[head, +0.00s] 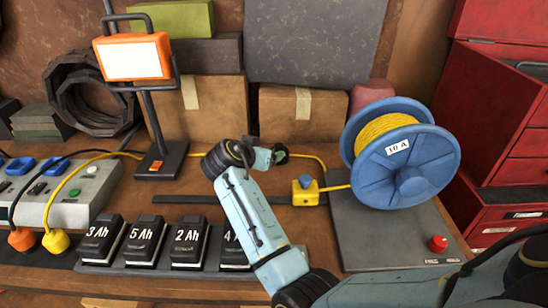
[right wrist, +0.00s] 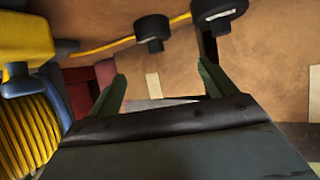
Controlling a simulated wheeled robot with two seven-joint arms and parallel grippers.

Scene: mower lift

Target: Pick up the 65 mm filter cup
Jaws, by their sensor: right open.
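I cannot make out a cup marked 65 mm in either view. In the right wrist view, two short black round pieces, one smaller (right wrist: 152,28) and one larger (right wrist: 218,12), show near the top by a yellow cable. They may be filter cups, but no size label is readable. My right gripper (right wrist: 162,70) is open, with its dark green fingers apart and nothing seen between them. In the head view my right arm reaches over the bench, and its gripper (head: 281,154) is mostly hidden behind the wrist. My left gripper is out of view.
A blue cable reel (head: 412,170) stands on a grey plate at right. Several labelled battery packs (head: 190,245) line the front. An orange work lamp (head: 133,58) and a power strip (head: 65,195) are at left. Cardboard boxes (head: 300,113) stand behind. A yellow switch box (head: 305,193) sits mid-bench.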

